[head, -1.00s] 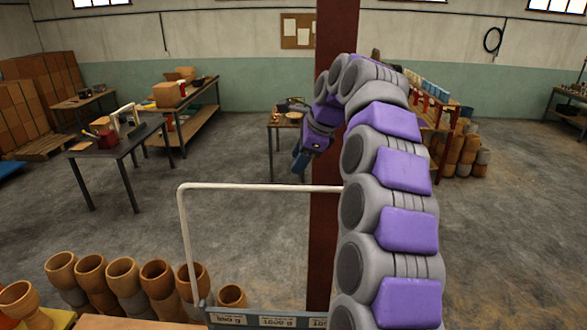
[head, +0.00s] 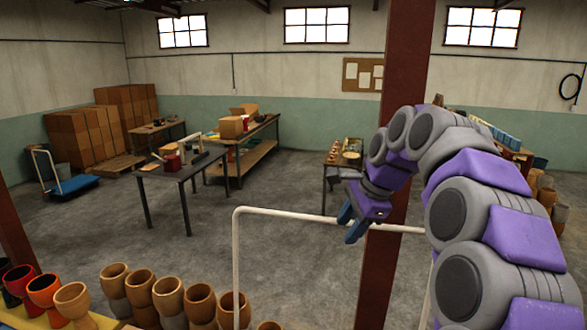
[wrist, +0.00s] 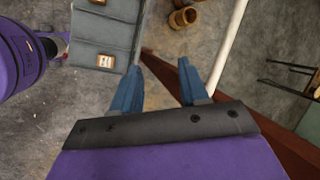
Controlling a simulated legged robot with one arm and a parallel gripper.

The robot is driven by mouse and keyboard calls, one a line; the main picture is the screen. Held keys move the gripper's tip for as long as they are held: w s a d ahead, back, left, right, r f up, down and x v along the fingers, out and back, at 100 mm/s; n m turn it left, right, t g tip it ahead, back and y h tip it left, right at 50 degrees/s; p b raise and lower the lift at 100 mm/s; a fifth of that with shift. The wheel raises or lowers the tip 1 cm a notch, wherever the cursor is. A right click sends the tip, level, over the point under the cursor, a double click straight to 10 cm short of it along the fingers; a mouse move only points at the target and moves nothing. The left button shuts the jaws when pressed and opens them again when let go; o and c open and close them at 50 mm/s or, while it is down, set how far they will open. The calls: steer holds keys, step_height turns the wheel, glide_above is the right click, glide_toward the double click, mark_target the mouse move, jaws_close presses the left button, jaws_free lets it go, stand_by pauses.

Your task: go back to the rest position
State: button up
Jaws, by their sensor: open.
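My gripper (head: 350,222) hangs from my raised, bent purple and grey arm at the right of the head view. Its two blue fingers point down and to the left, near the white rail. In the wrist view my gripper (wrist: 160,85) shows its blue fingers spread apart with nothing between them.
A white tubular rail (head: 300,214) and a dark red post (head: 395,150) stand close to my arm. Goblet drums (head: 168,298) line the lower left. A dark table (head: 185,172) stands farther back. A grey labelled tray (wrist: 105,35) is beside the fingers. Open floor lies beyond.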

steer(key=s+f+n+g+h+b, duration=0.3)
steer(key=s+f+n+b, duration=1.2)
steer(key=s+f, duration=2.1)
steer(key=s+g+b, duration=0.1)
steer(key=s+g, duration=0.1)
steer(key=s, duration=0.2)
steer(key=shift+s+d+f+h, duration=0.2)
steer(key=shift+d+h, duration=0.05)
steer(key=shift+h, duration=0.05)
